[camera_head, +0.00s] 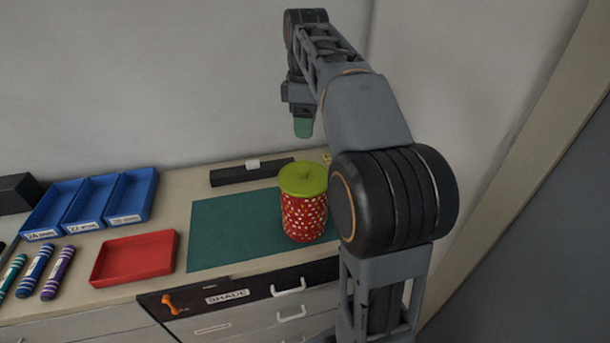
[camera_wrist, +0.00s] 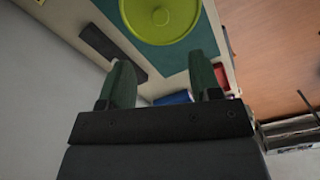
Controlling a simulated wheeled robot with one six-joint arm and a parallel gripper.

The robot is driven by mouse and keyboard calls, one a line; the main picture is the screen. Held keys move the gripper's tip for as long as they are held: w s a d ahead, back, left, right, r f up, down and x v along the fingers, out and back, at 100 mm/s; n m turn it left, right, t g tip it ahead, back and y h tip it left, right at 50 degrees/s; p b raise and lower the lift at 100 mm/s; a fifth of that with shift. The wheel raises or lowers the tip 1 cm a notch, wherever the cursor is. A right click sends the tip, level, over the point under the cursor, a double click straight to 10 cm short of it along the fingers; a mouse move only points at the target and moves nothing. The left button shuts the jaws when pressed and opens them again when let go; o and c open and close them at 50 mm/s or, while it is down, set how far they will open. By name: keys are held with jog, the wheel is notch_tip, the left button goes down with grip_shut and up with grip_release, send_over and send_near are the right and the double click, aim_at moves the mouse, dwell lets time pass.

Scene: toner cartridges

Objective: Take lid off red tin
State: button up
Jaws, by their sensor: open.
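The red tin (camera_head: 304,217) with white spots stands upright on the green mat (camera_head: 232,217). Its yellow-green lid (camera_head: 303,179), with a small knob on top, sits on it. In the wrist view the round lid (camera_wrist: 160,20) shows from above at the top of the picture and hides the tin's body. My gripper (camera_head: 303,127) is raised above and behind the tin, apart from it. In the wrist view its two green fingers (camera_wrist: 162,80) are spread and empty, with the lid beyond their tips.
A red tray (camera_head: 134,258) lies left of the mat, with blue labelled trays (camera_head: 90,205) behind it. Several toner-like tubes (camera_head: 36,270) lie at the far left. A black bar (camera_head: 250,173) lies behind the mat near the wall (camera_head: 180,80). Drawers are below the front edge.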

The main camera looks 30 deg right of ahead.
send_over(304, 168)
jog(key=f, duration=0.7)
jog(key=shift+d+b, duration=0.25)
jog(key=shift+b, duration=0.15)
jog(key=shift+a+f, duration=0.15)
jog(key=shift+f, duration=2.5)
jog(key=c, duration=1)
jog(key=shift+r, duration=0.1)
